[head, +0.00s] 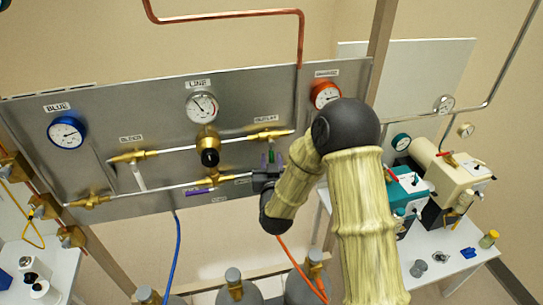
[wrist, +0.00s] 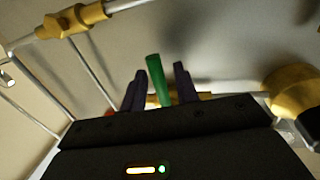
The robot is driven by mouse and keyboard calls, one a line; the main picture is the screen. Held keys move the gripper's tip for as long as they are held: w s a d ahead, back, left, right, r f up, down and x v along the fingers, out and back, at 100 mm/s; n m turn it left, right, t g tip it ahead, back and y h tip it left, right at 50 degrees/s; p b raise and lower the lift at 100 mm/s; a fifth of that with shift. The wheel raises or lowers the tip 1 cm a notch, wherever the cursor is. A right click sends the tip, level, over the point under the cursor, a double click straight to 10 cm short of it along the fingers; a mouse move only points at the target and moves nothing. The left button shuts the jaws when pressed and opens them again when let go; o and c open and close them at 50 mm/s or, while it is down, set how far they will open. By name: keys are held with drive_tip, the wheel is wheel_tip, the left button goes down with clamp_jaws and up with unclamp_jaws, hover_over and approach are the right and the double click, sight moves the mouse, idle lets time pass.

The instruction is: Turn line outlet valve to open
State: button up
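The brass line outlet valve (head: 268,136) sits on the upper right pipe of the grey panel (head: 120,120), under an outlet label. A green handle (head: 271,156) shows just below it, about crosswise to the pipe. My gripper (head: 271,160) is in front of the panel there. In the wrist view the green handle (wrist: 158,80) stands between the two dark fingers of my gripper (wrist: 160,90), with a gap visible at its right side. The fingers look open around the handle. The handle's pivot is hidden behind my gripper body in the wrist view.
The line gauge (head: 202,106) and brass regulator (head: 208,147) are left of the gripper. A purple handle (head: 196,191) is on the lower pipe. The orange gauge (head: 325,94) is close on the right. Gas cylinders (head: 240,287) stand below the panel.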

drive_tip(key=shift+w, duration=0.15)
clamp_jaws()
